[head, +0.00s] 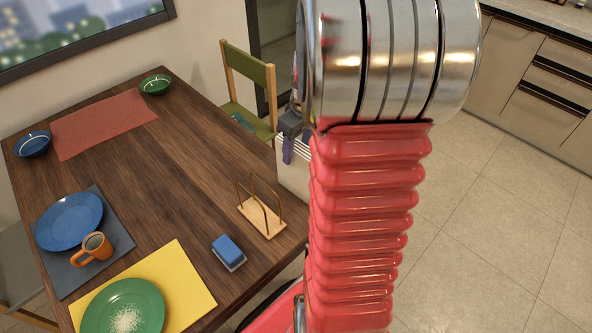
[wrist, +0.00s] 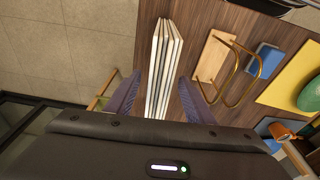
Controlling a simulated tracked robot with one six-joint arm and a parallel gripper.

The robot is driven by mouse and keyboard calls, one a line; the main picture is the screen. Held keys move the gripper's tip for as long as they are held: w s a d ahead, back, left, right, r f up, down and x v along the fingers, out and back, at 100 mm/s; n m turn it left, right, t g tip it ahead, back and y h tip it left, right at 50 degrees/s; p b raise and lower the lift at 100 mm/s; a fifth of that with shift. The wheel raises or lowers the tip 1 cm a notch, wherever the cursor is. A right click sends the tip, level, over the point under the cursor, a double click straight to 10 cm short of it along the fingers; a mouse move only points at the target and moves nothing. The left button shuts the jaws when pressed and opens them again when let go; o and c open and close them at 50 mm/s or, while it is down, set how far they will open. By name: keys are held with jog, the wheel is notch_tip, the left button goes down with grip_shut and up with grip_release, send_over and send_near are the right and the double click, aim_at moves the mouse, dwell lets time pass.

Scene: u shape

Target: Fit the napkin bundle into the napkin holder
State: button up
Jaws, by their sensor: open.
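The napkin bundle (wrist: 164,62), white with thin dark lines between its layers, shows edge-on in the wrist view, near the table's edge. In the head view its white side (head: 293,172) is partly hidden behind my arm. My gripper (wrist: 159,80) is open, with one purple finger on each side of the bundle and visible gaps between. In the head view one finger of my gripper (head: 288,150) shows above the bundle. The napkin holder (head: 262,222), a pale wooden base with brass wire loops, stands empty on the table; it also shows right of the bundle in the wrist view (wrist: 212,60).
A blue sponge (head: 228,250) lies near the holder. A yellow mat (head: 190,280) with a green plate (head: 105,305), a blue plate (head: 68,220) and an orange mug (head: 92,250) are to the left. A green chair (head: 250,75) stands behind. The table's middle is clear.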

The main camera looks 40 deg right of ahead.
dwell(0.4)
grip_shut()
dwell(0.4)
